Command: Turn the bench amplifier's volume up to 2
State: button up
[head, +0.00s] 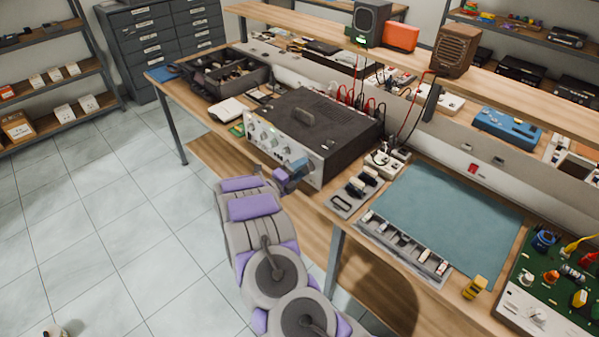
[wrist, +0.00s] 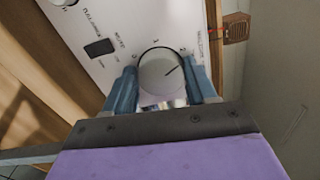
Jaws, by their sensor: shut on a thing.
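The bench amplifier (head: 322,118) is a dark box with a pale front panel, standing on the wooden bench. My gripper (head: 293,172) is at the lower right part of that panel and hides the knob there. In the wrist view, the round pale volume knob (wrist: 158,73) sits on the white panel (wrist: 92,22). The blue fingers of my gripper (wrist: 162,85) are shut on its left and right sides. The knob's dark pointer line points to the upper right, roughly toward the small mark at its upper right. The small scale figures around it are hard to read.
A dark switch (wrist: 100,47) is left of the knob. On the bench, a grey tray (head: 352,196) and a teal mat (head: 448,215) lie right of the amplifier, and an open dark case (head: 228,80) lies behind left.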

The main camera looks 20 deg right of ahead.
jog(key=shift+s+f, duration=0.1)
jog(key=shift+f, duration=0.15)
jog(key=o, duration=1.1)
jog(key=shift+r, duration=0.1)
jog(key=shift+c, duration=0.2)
jog(key=p+v, duration=0.2)
jog(key=v, duration=1.5)
jog(key=shift+a, duration=0.25)
